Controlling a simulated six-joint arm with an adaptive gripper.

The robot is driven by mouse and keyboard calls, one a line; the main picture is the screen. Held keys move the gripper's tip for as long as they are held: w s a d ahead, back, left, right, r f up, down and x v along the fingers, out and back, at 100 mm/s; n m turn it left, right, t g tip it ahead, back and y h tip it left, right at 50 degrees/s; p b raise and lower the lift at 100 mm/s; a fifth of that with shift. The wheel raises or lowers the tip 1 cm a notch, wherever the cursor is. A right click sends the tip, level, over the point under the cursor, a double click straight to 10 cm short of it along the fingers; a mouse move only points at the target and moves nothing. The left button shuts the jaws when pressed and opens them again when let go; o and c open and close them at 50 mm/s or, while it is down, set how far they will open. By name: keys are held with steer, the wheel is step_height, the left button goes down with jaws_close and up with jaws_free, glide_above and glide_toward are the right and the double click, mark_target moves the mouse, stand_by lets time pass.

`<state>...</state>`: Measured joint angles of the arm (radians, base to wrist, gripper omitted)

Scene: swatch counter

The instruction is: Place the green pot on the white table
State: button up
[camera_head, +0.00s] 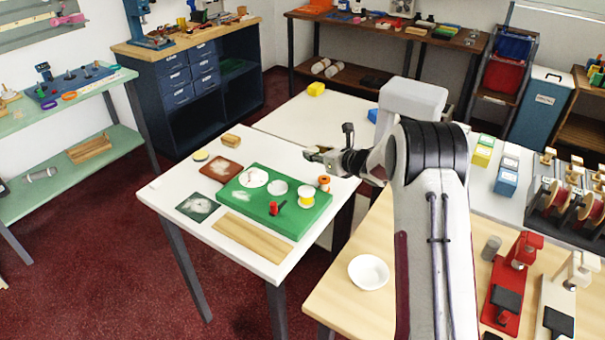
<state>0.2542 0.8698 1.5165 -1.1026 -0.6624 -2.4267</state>
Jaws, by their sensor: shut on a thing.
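My gripper (313,155) is above the right back part of the white table (164,195), level with the table's right edge in the picture. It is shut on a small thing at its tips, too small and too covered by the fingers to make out. I cannot pick out a green pot for certain anywhere in this view. A green board (262,217) lies on the white table, with white round pieces, a red item (275,208), a white and yellow spool (306,197) and an orange spool (324,183) on or beside it.
A brown square (221,170), a dark green swatch (195,207) and a wooden strip (250,237) also lie on the table. Its left front corner is bare. A wooden table with a white bowl (368,271) stands at the right; another pale tabletop (330,120) is behind.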

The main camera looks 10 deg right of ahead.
mark_target(316, 181)
steer(key=shift+f, duration=1.85)
steer(key=shift+f, duration=1.9)
steer(key=shift+f, duration=0.1)
steer(key=o, duration=1.2)
steer(key=shift+s+d+r, duration=0.15)
steer(key=shift+s+r, duration=0.1)
steer(key=shift+r, duration=0.05)
steer(key=shift+v, duration=5.7)
